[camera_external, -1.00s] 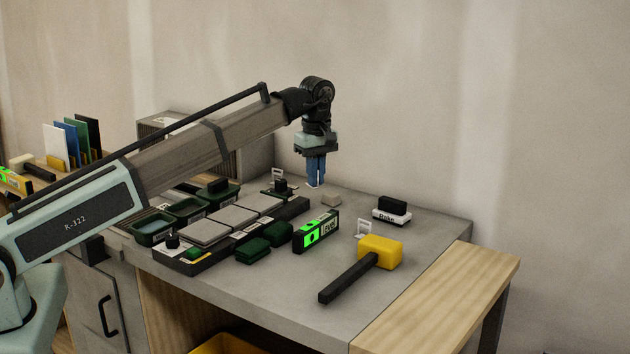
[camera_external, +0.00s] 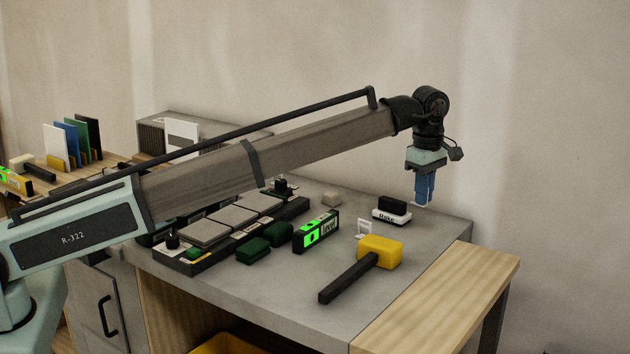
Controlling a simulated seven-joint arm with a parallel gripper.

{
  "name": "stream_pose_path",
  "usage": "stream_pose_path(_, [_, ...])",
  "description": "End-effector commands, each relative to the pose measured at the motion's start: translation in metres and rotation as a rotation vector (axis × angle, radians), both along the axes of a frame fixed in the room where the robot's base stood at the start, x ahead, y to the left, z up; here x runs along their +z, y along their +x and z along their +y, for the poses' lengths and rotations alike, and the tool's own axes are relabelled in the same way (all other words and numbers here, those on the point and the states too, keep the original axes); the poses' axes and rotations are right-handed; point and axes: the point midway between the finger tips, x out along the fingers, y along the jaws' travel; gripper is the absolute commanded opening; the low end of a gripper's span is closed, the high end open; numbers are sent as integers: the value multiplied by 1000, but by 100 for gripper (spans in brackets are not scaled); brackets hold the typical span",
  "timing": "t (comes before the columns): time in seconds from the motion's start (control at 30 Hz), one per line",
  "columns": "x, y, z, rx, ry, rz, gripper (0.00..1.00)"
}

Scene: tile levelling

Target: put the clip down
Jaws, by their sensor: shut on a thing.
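My gripper (camera_external: 424,190), with blue fingers, is above the back right part of the grey worktop, just right of the black and white "Rake" block. It is shut on a small white clip (camera_external: 421,205), of which only a thin edge shows below the fingertips. The clip appears to be held above the worktop; the exact gap is hard to tell. Another white clip (camera_external: 364,228) stands on the worktop behind the mallet's yellow head.
The "Rake" block (camera_external: 392,211) is close to my gripper. A yellow-headed mallet (camera_external: 380,251), a green level (camera_external: 316,231), dark green blocks (camera_external: 265,243) and a tray of grey tiles (camera_external: 232,214) stand further left and forward. The worktop's right back corner (camera_external: 445,222) is clear.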

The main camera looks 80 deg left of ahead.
Motion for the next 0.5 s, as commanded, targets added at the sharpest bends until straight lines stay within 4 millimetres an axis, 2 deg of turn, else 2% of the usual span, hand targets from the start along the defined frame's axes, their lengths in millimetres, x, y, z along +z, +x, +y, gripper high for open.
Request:
stream_pose_path(0.1, [0,-1,0,100,1,-4,0])
stream_pose_path(0.33, [-3,-1,0,193,2,-6,0])
stream_pose_path(0.5, [-21,-1,0,200,2,-6,0])
